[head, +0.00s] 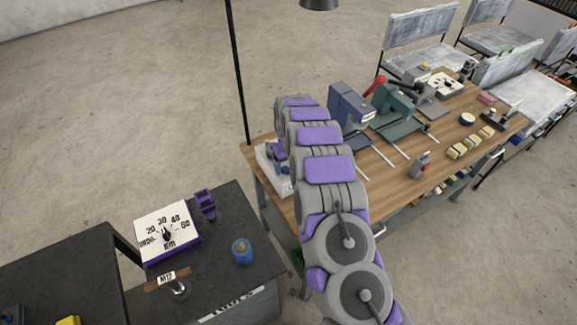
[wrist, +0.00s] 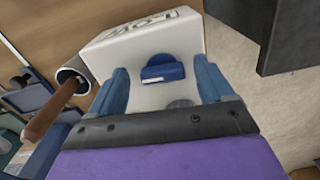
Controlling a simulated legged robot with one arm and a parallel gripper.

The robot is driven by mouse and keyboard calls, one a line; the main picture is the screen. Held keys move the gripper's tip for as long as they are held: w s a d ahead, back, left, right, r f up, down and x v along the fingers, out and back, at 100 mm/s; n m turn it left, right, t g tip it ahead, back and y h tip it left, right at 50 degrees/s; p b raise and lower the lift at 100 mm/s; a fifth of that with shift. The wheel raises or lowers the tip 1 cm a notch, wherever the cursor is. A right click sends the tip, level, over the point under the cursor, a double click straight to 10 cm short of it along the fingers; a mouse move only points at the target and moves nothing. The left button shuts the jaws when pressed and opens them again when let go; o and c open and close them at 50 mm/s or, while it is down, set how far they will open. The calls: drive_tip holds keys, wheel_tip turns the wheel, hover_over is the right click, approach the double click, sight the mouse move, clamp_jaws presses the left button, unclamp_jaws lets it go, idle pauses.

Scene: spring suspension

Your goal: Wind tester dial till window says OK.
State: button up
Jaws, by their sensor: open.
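A white tester box (wrist: 140,45) fills the middle of the wrist view, with large dark lettering on its top panel, turned and partly cut off so I cannot read it surely. A blue dial (wrist: 163,68) stands out from its face. My gripper (wrist: 163,75) is open, with one blue finger on each side of the dial and visible gaps between. I cannot tell how deep the fingertips reach. In the head view, the white box (head: 268,160) shows at the wooden bench's left end, partly hidden by my arm.
A brown-handled tool (wrist: 50,110) and a metal cup-shaped part lie left of the tester in the wrist view. The wooden bench (head: 385,190) holds blue and green machines. A dark table (head: 215,275) carries a white dial box (head: 160,225) with numbers and a blue jar (head: 242,252).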

drive_tip(key=shift+a+f, duration=0.2)
drive_tip(key=shift+f, duration=0.15)
drive_tip(key=shift+c, duration=0.3)
drive_tip(key=shift+d, duration=0.1)
drive_tip(key=c, duration=1)
drive_tip(key=shift+r+m, duration=0.1)
drive_tip(key=shift+m, duration=0.3)
drive_tip(key=m+p, duration=0.2)
drive_tip(key=m, duration=0.2)
drive_tip(key=shift+m, duration=0.3)
drive_tip(key=m, duration=0.2)
drive_tip(key=m+p, duration=0.1)
drive_tip(key=m, duration=0.1)
drive_tip(key=m+p, duration=0.1)
drive_tip(key=m, duration=0.1)
drive_tip(key=shift+a, duration=0.35)
drive_tip(key=shift+m, duration=0.3)
